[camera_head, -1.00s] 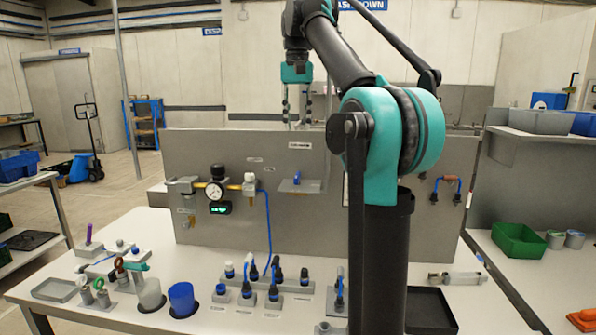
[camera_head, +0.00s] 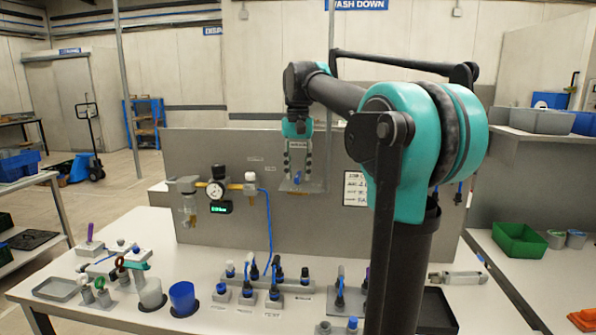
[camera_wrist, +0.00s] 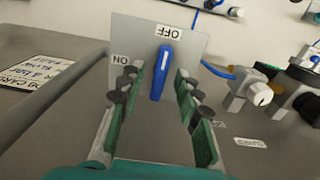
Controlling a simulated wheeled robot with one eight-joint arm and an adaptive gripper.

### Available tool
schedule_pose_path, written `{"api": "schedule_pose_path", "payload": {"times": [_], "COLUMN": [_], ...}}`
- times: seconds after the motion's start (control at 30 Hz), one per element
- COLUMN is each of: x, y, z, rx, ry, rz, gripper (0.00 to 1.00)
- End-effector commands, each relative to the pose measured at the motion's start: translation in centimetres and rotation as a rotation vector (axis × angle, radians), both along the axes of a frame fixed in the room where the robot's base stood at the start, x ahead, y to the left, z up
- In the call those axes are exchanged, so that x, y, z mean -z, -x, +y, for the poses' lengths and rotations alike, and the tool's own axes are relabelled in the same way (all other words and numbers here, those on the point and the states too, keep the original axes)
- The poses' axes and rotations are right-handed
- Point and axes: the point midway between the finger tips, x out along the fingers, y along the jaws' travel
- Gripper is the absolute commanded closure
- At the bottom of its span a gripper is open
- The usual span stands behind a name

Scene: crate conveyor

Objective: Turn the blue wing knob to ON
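The blue wing knob (camera_wrist: 158,75) sits on a grey plate (camera_wrist: 195,48) in the wrist view. Its white line lies along the wing towards the OFF label (camera_wrist: 169,32) at the top of the plate. The ON label (camera_wrist: 120,59) is at the plate's left edge. My gripper (camera_wrist: 158,84) is open, with one green finger on each side of the knob and gaps showing on both sides.
A pressure gauge (camera_head: 215,190) and valve fittings are on the panel (camera_head: 340,150) to the left. A blue hose (camera_head: 268,225) hangs down to several connectors on the table (camera_head: 230,250). A white notice (camera_head: 355,188) is to the right of the plate.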

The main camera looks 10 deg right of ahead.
Motion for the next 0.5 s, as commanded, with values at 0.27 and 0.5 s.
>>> {"api": "schedule_pose_path", "payload": {"times": [0.27,0.5], "x": [0.04,0.02], "y": [0.00,0.00], "z": [0.00,0.00], "rx": [0.000,0.000], "ry": [0.000,0.000], "rz": [0.000,0.000], "gripper": [0.71,1.00]}}
